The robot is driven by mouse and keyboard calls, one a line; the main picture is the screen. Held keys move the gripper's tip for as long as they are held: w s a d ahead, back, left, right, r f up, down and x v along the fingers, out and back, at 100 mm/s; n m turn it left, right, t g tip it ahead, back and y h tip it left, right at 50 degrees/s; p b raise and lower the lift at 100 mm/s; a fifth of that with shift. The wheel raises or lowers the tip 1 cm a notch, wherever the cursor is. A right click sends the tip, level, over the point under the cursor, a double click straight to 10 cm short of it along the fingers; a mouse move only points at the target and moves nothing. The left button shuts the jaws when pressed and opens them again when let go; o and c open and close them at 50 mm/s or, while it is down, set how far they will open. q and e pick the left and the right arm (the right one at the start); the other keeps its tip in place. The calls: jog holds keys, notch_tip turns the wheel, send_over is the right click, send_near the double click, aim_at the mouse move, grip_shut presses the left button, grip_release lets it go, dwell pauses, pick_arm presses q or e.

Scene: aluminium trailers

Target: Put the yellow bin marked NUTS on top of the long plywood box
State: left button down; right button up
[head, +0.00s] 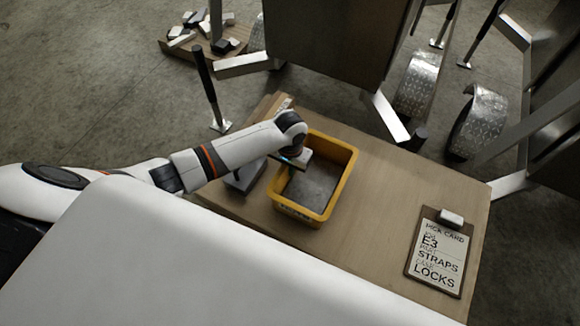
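A yellow bin (346,183) with a dark grey inside stands upright on a wood-coloured top (400,185). A small label shows on its near side, too small to read. My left gripper (296,157) is at the bin's upper left rim, pointing down. Its fingers are largely hidden, so I cannot tell whether they are open or shut, or touch the rim. My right gripper is not in view. I cannot tell whether the wood-coloured top belongs to the long plywood box; no other long box shows.
A clipboard (437,252) with a pick card lies at the right of the top. A dark grey object (243,176) is left of the bin, partly behind my arm. Metal trailers (335,35) stand beyond. A wooden board (180,47) with loose pieces lies on the floor.

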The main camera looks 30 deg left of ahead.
pick_arm(q)
jog(key=c, duration=1.6)
grip_release()
jog(key=shift+c, duration=0.2)
notch_tip(320, 180, up, 12)
jog(key=shift+r, duration=0.1)
